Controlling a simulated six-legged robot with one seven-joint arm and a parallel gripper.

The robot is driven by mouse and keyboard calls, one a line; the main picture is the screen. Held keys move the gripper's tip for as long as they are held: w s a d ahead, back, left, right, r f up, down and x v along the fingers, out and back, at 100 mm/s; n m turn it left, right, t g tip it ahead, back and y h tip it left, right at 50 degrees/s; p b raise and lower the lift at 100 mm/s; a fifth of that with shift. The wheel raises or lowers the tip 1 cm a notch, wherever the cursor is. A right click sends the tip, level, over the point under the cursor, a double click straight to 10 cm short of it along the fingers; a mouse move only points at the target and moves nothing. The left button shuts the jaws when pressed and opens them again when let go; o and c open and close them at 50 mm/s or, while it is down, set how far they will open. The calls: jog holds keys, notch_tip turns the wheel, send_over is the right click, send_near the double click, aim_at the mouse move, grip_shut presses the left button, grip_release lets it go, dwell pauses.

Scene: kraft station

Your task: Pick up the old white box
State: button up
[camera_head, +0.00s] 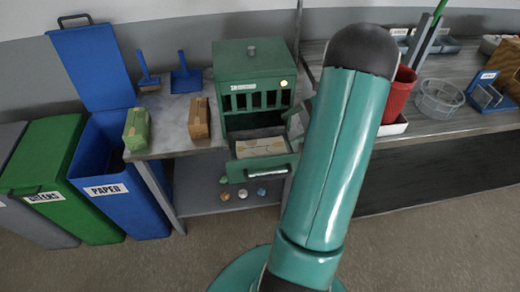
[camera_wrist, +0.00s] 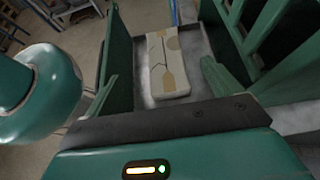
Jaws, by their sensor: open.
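The old white box (camera_wrist: 168,62) lies in the open drawer (camera_wrist: 143,101) of a green cabinet (camera_head: 253,62). It is off-white with a tan pattern. In the head view the box (camera_head: 262,147) shows as a pale top inside the drawer (camera_head: 232,172). My gripper (camera_wrist: 160,72) is open and empty, with one green finger to each side of the box in the wrist view. The box is apart from the fingers; how far below them it lies I cannot tell. In the head view my arm hides most of my gripper.
A green box (camera_head: 136,130) and a brown box (camera_head: 199,118) stand on the table left of the cabinet. A blue paper bin (camera_head: 105,190) and a green bin (camera_head: 45,180) stand at left. A red container (camera_head: 399,95) stands on the right counter. Several small balls lie below the drawer.

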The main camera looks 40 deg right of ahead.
send_near(247, 148)
jog(key=shift+s+a+f, duration=0.1)
jog(key=shift+a, duration=0.35)
jog(key=shift+x, duration=2.95)
jog(key=shift+d, duration=0.15)
jog(key=c, duration=1.2)
